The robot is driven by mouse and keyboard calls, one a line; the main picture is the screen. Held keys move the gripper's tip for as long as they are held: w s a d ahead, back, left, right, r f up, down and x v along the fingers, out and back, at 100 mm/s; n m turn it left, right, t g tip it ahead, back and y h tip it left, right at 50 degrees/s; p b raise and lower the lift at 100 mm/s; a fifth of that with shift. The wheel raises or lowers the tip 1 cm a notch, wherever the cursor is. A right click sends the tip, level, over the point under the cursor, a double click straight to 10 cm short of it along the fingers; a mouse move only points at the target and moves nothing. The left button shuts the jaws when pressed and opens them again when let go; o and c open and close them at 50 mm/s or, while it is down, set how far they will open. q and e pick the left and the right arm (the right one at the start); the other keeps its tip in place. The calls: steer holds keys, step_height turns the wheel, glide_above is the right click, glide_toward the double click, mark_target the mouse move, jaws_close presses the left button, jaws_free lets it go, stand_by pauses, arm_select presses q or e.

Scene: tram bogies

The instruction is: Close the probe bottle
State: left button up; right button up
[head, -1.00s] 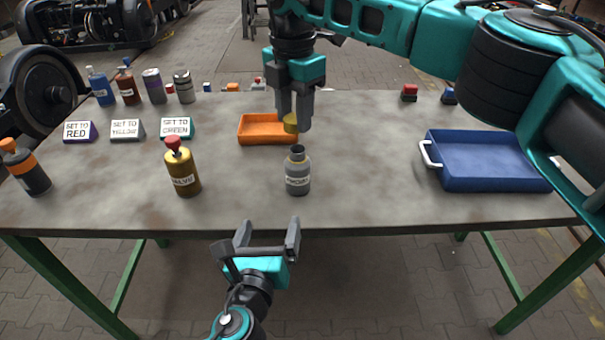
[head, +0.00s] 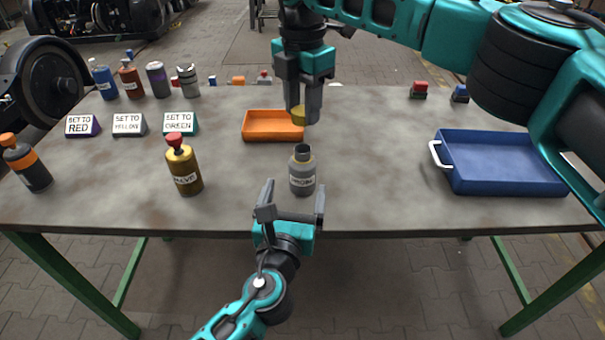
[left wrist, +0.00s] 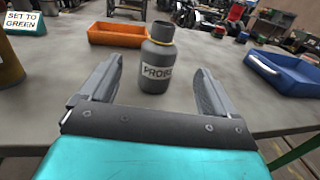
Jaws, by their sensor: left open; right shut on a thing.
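The probe bottle (head: 302,176) is grey with a dark open neck and stands upright near the front middle of the table. It also shows in the left wrist view (left wrist: 157,66), where its label reads "PROBE", beyond and between my open fingers. My left gripper (head: 292,200) is open and empty at the table's front edge, just short of the bottle; its fingers also show in the left wrist view (left wrist: 152,90).
A yellow bottle with a red cap (head: 184,167) stands left of the probe bottle. An orange tray (head: 262,137) lies behind it and a blue tray (head: 480,182) at right. Several sign blocks, including the green one (head: 181,123), stand at left. Bare table lies between bottle and blue tray.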

mark_target(300, 172)
arm_select(q)
steer(key=w, duration=0.3)
steer(key=w+d, duration=0.1)
steer(key=w, duration=0.5)
steer(key=shift+w+d, duration=0.15)
steer(key=shift+d, duration=0.1)
steer(key=shift+c, duration=0.4)
steer(key=c, duration=1.5)
steer(key=shift+o, duration=0.2)
arm_select(e)
steer(key=shift+f, duration=2.55)
steer(key=shift+f, duration=0.85)
steer(key=shift+f, duration=0.6)
